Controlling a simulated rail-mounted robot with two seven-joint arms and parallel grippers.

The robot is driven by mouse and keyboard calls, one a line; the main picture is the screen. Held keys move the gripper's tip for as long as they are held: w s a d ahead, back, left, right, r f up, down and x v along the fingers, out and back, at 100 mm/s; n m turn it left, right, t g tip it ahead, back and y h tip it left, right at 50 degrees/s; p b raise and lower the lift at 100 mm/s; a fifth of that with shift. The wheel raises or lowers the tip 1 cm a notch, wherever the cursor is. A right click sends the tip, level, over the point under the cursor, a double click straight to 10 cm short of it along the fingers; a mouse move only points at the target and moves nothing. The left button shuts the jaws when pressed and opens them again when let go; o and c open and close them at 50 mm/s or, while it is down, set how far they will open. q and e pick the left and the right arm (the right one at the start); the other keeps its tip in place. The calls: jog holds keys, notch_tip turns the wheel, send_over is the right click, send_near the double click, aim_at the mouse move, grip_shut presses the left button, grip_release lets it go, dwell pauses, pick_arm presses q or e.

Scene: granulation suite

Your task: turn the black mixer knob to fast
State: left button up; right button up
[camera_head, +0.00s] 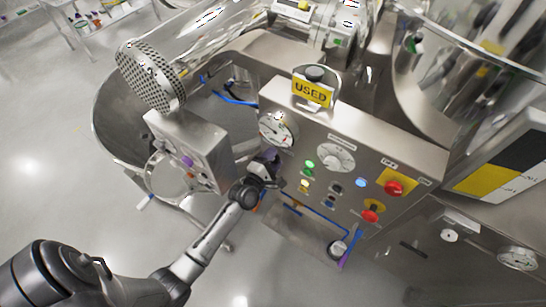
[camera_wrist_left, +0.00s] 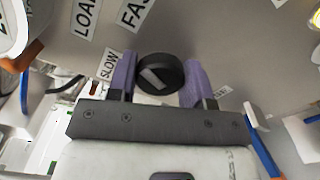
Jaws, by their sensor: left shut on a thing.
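The black mixer knob (camera_wrist_left: 160,70) is round, with a pale pointer mark slanting from upper left to lower right. It sits on the steel control panel (camera_head: 300,136). The labels SLOW (camera_wrist_left: 109,64), FAST (camera_wrist_left: 135,12) and LOAD (camera_wrist_left: 87,18) lie up and left of it in the left wrist view. My left gripper (camera_wrist_left: 158,82) has its purple fingers on either side of the knob and is shut on it. In the head view my left gripper (camera_head: 268,165) hides most of the knob at the panel's left edge. My right gripper is not in view.
A round gauge (camera_head: 278,128) and a yellow USED sign (camera_head: 312,91) are above my left gripper. Small buttons, a red knob (camera_head: 393,188) and another red knob (camera_head: 371,212) are to the right. A smaller steel box (camera_head: 190,150) stands left. Blue tubing runs below.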

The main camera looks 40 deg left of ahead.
pick_arm(q)
jog(key=shift+m+p, duration=0.5)
jog(key=shift+m, duration=1.7)
jog(key=o, duration=0.9)
jog(key=shift+s+d+b, duration=0.3)
jog(key=shift+s+b, duration=0.15)
jog(key=shift+s, duration=1.85)
jog(key=shift+s+d+b, duration=0.35)
jog(key=shift+s+b, duration=0.1)
jog(key=shift+s, duration=1.8)
jog(key=shift+s+d+b, duration=0.3)
jog(key=shift+s+b, duration=0.15)
jog(key=shift+s, duration=1.85)
